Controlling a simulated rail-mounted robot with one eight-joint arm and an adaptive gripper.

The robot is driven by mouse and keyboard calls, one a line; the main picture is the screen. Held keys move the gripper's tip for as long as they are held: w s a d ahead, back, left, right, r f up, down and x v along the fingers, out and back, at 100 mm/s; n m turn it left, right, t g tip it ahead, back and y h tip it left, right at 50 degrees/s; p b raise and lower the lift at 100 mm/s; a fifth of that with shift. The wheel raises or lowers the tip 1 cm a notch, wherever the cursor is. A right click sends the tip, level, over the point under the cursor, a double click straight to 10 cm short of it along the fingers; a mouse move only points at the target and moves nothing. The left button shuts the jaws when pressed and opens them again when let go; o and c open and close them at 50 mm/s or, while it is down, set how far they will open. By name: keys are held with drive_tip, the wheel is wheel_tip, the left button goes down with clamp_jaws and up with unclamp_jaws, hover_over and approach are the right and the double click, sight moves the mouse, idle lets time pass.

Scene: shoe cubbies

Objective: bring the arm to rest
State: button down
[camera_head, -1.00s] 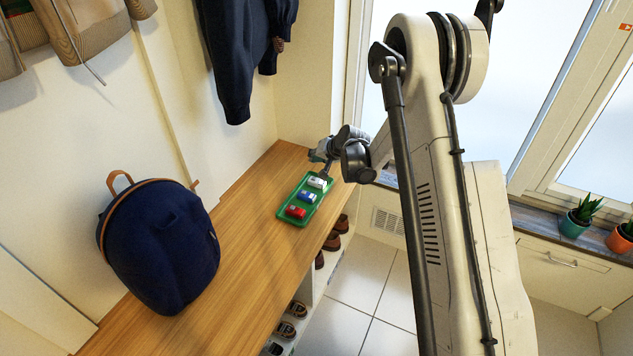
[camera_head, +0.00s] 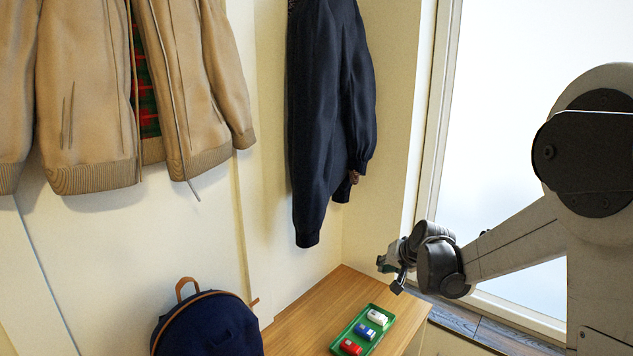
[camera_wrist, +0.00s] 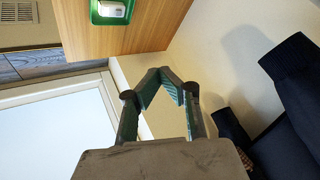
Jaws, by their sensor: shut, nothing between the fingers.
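My gripper (camera_head: 391,270) is shut and empty. In the head view it hangs in the air above the far end of the wooden bench, up and right of the green tray. The wrist view shows its two fingers meeting at their tips (camera_wrist: 163,72) with nothing between them. My arm reaches in from the right of the head view.
The green tray (camera_head: 345,334) on the bench (camera_head: 302,318) holds a white item (camera_head: 377,316), a blue item (camera_head: 365,332) and a red item (camera_head: 350,347). A dark jacket (camera_head: 325,110) hangs left of my gripper. A navy backpack (camera_head: 208,328) stands lower left. A window (camera_head: 520,110) is behind the arm.

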drive_tip(key=s+r, duration=0.9)
drive_tip(key=s, duration=0.2)
drive_tip(key=s+r+n+h, duration=0.2)
drive_tip(key=s+n+h, duration=0.1)
drive_tip(key=s, duration=2.6)
wheel_tip(320, 180, up, 14)
drive_tip(key=p, duration=1.4)
drive_tip(key=shift+w+d+g, duration=0.3)
drive_tip(key=shift+d, duration=0.1)
